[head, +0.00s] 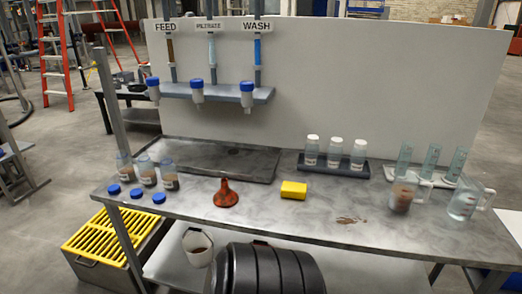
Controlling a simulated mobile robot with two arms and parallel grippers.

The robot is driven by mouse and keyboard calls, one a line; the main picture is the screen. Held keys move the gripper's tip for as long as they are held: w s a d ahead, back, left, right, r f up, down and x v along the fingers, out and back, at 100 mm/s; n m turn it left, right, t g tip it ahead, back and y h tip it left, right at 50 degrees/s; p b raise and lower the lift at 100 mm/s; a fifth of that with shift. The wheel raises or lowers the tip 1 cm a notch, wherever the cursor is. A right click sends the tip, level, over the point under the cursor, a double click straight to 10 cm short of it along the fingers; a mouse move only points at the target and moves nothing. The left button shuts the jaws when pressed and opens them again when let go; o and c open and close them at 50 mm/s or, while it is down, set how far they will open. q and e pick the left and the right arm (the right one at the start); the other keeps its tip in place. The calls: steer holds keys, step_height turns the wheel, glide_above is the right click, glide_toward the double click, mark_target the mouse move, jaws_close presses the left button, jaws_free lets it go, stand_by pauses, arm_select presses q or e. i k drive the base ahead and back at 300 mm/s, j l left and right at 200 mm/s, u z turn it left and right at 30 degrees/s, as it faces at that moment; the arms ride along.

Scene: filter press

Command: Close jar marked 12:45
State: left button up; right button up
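Three clear jars stand at the left end of the metal table: a left jar (124,168), a middle jar (147,173) and a right jar (169,177). Each has brown contents low down, a white label and no lid on top. The label writing is too small to read, so I cannot tell which is marked 12:45. Three blue lids lie in front of the jars: a left lid (114,189), a middle lid (136,193) and a right lid (158,198). Neither of my grippers is in view.
An orange funnel (226,197), yellow sponge (293,190) and brown spill (351,220) are on the table. A dark rack (333,166) holds three white-capped bottles. Cylinders, a brown-filled beaker (402,197) and clear jug (464,206) stand right. A shelf (220,92) with blue-capped bottles hangs behind.

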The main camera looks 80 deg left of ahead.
mark_target(168, 171)
steer(key=k+u, duration=0.15)
steer(key=u, duration=0.35)
steer(key=k+j+u, duration=0.15)
steer(key=u, duration=0.35)
steer(key=k+j+u, duration=0.1)
steer(key=j+u, duration=0.15)
steer(key=u, duration=0.2)
steer(key=k+j+u, duration=0.1)
steer(key=u, duration=0.4)
steer(key=k+j+u, duration=0.2)
steer(key=j, duration=0.8)
steer(key=j+u, duration=0.25)
steer(key=j, duration=0.7)
